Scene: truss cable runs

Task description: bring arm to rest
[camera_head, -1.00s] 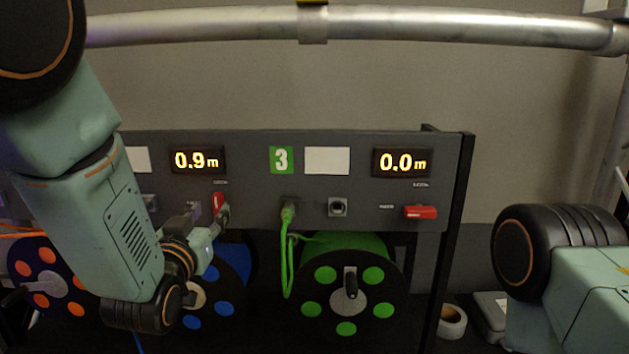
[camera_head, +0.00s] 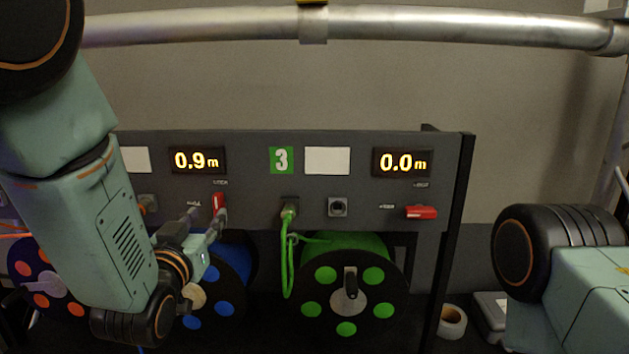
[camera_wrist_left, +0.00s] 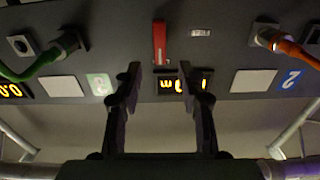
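My left gripper (camera_head: 205,216) is in front of the grey panel (camera_head: 255,200), just below and beside the upright red lever (camera_head: 218,202) under the 0.9 m display (camera_head: 197,160). In the left wrist view, the two fingers of the left gripper (camera_wrist_left: 159,72) stand apart with nothing between them. The red lever (camera_wrist_left: 159,42) shows beyond the fingertips, and the lit display (camera_wrist_left: 183,84) is partly hidden by a finger. My right gripper is outside the views; only part of my right arm shows at the lower right.
A green cable (camera_head: 286,262) hangs from a socket beside the green number 3 sign (camera_head: 282,160). Below are a green reel (camera_head: 350,290), a blue reel (camera_head: 232,270) and an orange-dotted reel (camera_head: 45,280). A second red lever (camera_head: 421,212) lies level. A metal tube (camera_head: 420,24) crosses above.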

